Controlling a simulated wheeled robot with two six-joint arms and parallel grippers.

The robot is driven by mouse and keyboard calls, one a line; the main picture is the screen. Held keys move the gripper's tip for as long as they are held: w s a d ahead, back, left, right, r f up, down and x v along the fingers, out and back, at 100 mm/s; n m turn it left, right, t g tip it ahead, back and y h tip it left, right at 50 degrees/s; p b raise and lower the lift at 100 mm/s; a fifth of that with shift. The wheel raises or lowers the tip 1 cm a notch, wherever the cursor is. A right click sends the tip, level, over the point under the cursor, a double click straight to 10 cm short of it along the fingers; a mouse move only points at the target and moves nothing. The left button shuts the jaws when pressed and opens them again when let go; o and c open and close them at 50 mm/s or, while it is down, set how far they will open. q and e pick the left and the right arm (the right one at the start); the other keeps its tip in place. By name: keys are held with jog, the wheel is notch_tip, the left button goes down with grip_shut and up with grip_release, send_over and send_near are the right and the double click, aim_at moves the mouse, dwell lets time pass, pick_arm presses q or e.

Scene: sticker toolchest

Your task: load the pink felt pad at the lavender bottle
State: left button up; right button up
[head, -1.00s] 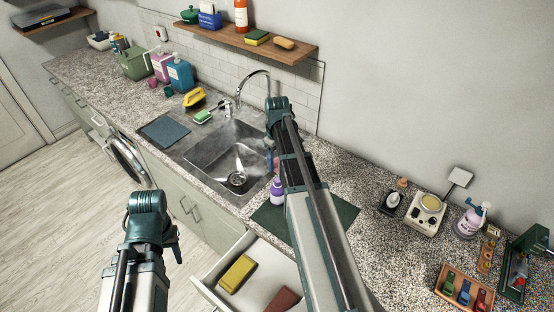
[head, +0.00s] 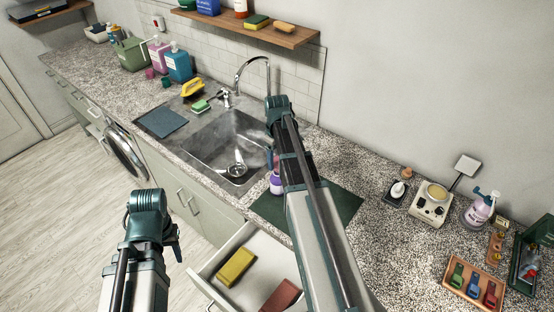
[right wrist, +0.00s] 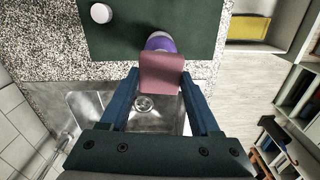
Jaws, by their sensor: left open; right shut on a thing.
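My right gripper (right wrist: 162,84) is shut on the pink felt pad (right wrist: 161,72), which hangs between its fingertips. In the head view only a sliver of pink (head: 276,162) shows beside my forearm, and the fingers are hidden. A purple bottle with a pale upper part (right wrist: 160,43) stands at the edge of the dark green mat (right wrist: 200,40), just past the pad; I cannot tell whether they touch. The purple bottle (head: 276,184) is partly covered by my arm in the head view. A pale lavender pump bottle (head: 478,210) stands far right. My left gripper (head: 172,248) is open and empty.
The sink (head: 225,145) lies left of the mat. An open drawer (head: 222,262) with a yellow and a red-brown item is below the counter front. A white round object (right wrist: 101,13) stands on the mat. A scale-like device (head: 430,202) and a tray (head: 472,287) are at right.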

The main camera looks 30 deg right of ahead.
aim_at(277, 161)
jog(key=shift+f+b, duration=0.55)
dwell(1.9)
jog(key=shift+r+p, duration=0.4)
notch_tip(277, 161, up, 6)
jog(key=p, duration=0.6)
jog(key=shift+r, duration=0.2)
jog(key=shift+f, duration=0.1)
